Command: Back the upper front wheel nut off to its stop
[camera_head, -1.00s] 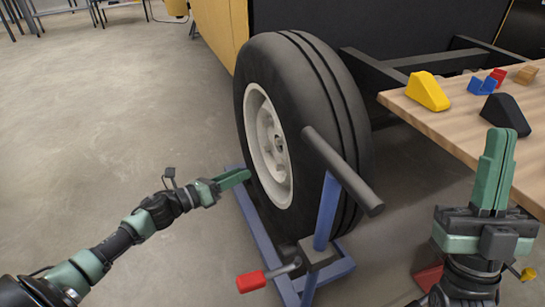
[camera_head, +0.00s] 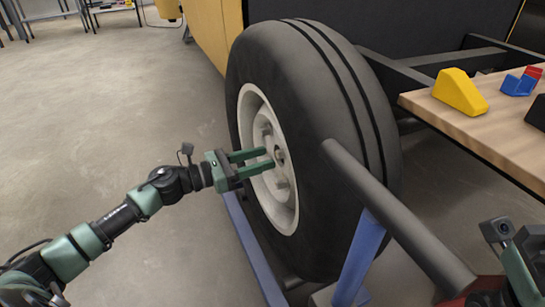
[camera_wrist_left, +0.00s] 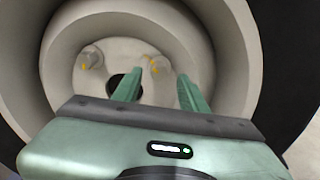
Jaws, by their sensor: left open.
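The wheel (camera_head: 310,110) stands with its pale rim (camera_head: 285,212) facing left. My left gripper (camera_head: 268,158) is open in front of the hub, its two green fingers pointing into the rim. In the left wrist view, one wheel nut (camera_wrist_left: 159,66) with a yellow mark shows between and just beyond the fingertips (camera_wrist_left: 159,80). A second nut (camera_wrist_left: 90,58) with a yellow mark sits to the left, clear of the fingers. I cannot tell whether the fingers touch the nearer nut. My right gripper (camera_head: 518,275) is partly cut off at the lower right.
A blue stand with a thick grey bar (camera_head: 395,215) is in front of the tyre. A wooden table (camera_head: 480,130) at the right holds a yellow wedge (camera_head: 460,93) and a blue block (camera_head: 518,85). The floor at the left is clear.

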